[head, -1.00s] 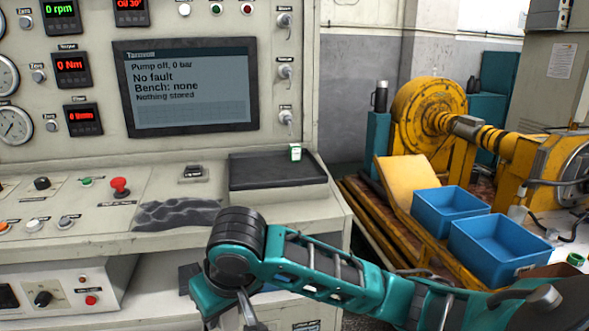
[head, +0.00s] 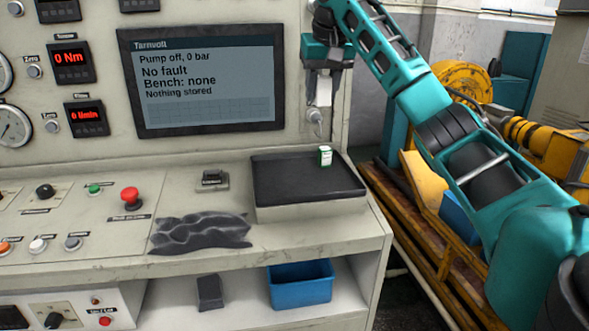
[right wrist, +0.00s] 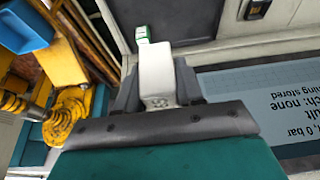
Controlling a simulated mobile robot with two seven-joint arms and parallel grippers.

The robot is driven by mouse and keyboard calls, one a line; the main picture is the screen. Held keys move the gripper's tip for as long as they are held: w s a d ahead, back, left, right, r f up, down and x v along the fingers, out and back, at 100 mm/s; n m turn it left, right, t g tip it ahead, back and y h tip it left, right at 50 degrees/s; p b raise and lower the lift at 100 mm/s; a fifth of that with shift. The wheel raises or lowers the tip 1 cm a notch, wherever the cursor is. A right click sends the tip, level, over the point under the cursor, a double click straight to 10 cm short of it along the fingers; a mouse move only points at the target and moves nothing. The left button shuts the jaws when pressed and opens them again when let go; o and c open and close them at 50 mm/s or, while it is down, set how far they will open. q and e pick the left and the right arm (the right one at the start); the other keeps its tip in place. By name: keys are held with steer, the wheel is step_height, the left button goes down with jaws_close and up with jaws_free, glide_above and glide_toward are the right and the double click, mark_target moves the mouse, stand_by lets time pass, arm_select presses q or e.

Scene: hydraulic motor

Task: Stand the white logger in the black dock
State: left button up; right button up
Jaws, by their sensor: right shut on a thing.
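The white logger (head: 323,92) is held upright in my right gripper (head: 318,82), which is shut on it and points down. They are in front of the console's right edge, above the black-topped tray. In the right wrist view the white logger (right wrist: 157,75) sits between the dark fingers. A small black dock (head: 214,178) stands on the desk left of the tray, with a label in front of it. It shows partly at the top edge of the right wrist view (right wrist: 257,8). The logger is well apart from the dock. My left gripper is not in view.
A small green-and-white box (head: 325,156) stands on the black-topped tray (head: 285,178). A crumpled dark cloth (head: 200,232) and a red button (head: 130,197) are on the desk. A blue bin (head: 300,285) and a dark block (head: 209,291) are on the lower shelf.

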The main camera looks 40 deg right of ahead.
mark_target(318, 183)
steer(key=shift+d+r, duration=0.15)
steer(key=shift+d, duration=0.1)
steer(key=shift+f, duration=0.4)
step_height(318, 183, down, 19)
steer(key=shift+r, duration=0.1)
steer(key=o, duration=1.1)
steer(key=shift+c, duration=0.2)
